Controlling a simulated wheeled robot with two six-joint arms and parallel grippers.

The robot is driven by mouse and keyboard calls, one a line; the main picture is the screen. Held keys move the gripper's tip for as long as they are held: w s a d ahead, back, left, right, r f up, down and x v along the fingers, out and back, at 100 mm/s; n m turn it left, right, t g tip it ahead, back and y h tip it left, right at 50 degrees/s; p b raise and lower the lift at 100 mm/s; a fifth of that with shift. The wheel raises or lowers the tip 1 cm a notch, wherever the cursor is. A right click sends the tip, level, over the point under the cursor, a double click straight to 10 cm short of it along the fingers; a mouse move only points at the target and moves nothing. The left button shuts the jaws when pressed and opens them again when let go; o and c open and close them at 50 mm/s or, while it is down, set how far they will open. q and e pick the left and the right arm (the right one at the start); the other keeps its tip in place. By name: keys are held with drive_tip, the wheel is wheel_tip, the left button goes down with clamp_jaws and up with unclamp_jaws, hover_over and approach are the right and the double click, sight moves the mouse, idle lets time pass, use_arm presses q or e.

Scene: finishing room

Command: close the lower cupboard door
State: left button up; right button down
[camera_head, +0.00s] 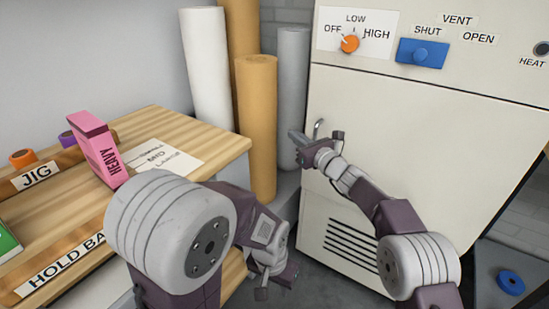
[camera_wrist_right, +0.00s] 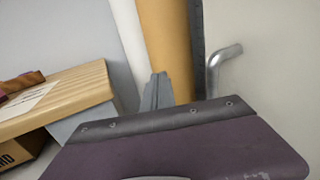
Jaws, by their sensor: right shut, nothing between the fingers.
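The cream cupboard door (camera_head: 400,160) fills the lower front of the cabinet, with dark vent slots low on it. Its bent metal handle (camera_head: 318,127) is near the left edge. The handle also shows in the right wrist view (camera_wrist_right: 222,64), on the cream panel. I cannot tell how far the door stands open. My right gripper (camera_head: 296,136) is shut and empty, just left of the handle; in the right wrist view its fingertips (camera_wrist_right: 156,90) appear left of the handle with a gap. My left gripper (camera_head: 291,274) hangs low beside the bench; its fingers are unclear.
A wooden bench (camera_head: 215,147) at left carries a pink box (camera_head: 95,148) and tape rolls. Above the door are an orange knob (camera_head: 350,44) and a blue slider (camera_head: 421,53). A blue ring (camera_head: 510,282) lies at right.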

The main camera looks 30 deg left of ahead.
drive_tip(key=s+a+b, duration=0.1)
drive_tip(key=s, duration=0.8)
drive_tip(key=shift+a+f+b, duration=0.15)
drive_tip(key=shift+f+b, duration=0.05)
drive_tip(key=shift+b, duration=0.15)
